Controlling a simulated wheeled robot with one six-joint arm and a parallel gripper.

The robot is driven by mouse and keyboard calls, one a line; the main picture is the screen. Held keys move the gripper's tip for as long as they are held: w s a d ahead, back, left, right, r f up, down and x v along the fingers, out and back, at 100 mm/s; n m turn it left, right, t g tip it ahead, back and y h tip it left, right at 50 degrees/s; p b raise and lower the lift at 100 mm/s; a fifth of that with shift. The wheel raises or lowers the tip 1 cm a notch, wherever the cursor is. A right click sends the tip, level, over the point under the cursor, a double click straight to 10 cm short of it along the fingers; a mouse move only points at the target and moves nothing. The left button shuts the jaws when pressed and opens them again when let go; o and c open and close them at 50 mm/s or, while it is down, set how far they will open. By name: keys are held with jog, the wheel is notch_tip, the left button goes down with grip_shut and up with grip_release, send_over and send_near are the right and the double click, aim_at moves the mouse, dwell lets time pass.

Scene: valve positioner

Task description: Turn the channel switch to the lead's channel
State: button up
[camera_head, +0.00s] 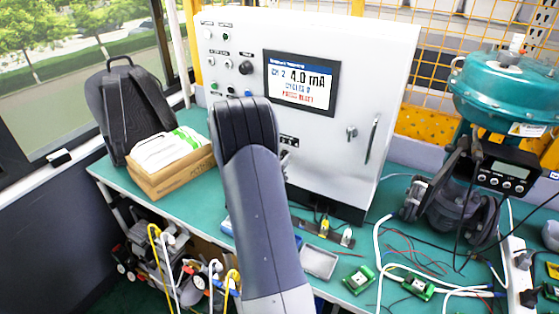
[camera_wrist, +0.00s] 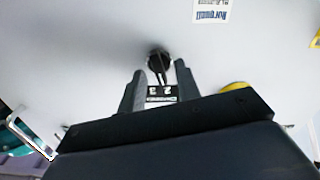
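In the wrist view a small dark round switch (camera_wrist: 158,58) with a narrow lever sits on the pale panel. A black label (camera_wrist: 162,91) with light digits, seemingly 2 and 3, lies just below it. My gripper (camera_wrist: 160,72) is open. Its two fingers stand apart, one on each side of the switch and label in the picture; I see no clear contact. In the head view my arm hides the gripper and the switch. The cabinet's screen (camera_head: 301,80) reads CH 2, 4.0 mA, with smaller lines below. Two leads' plugs (camera_head: 323,228) stand in a holder before the cabinet.
The white cabinet (camera_head: 375,60) stands on a green bench (camera_head: 190,225). A black knob (camera_head: 246,67) is at its upper left. A cardboard box (camera_head: 170,172) and backpack (camera_head: 125,110) are left. A teal actuator (camera_head: 505,85) and loose cables crowd the right.

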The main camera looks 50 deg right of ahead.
jog(key=b+v, duration=0.2)
jog(key=v, duration=0.9)
jog(key=shift+b, duration=0.35)
jog(key=shift+d, duration=0.2)
jog(key=p+x, duration=0.2)
jog(key=x, duration=0.8)
jog(key=shift+d+p, duration=0.3)
jog(key=shift+p, duration=0.05)
jog(key=shift+w, duration=0.1)
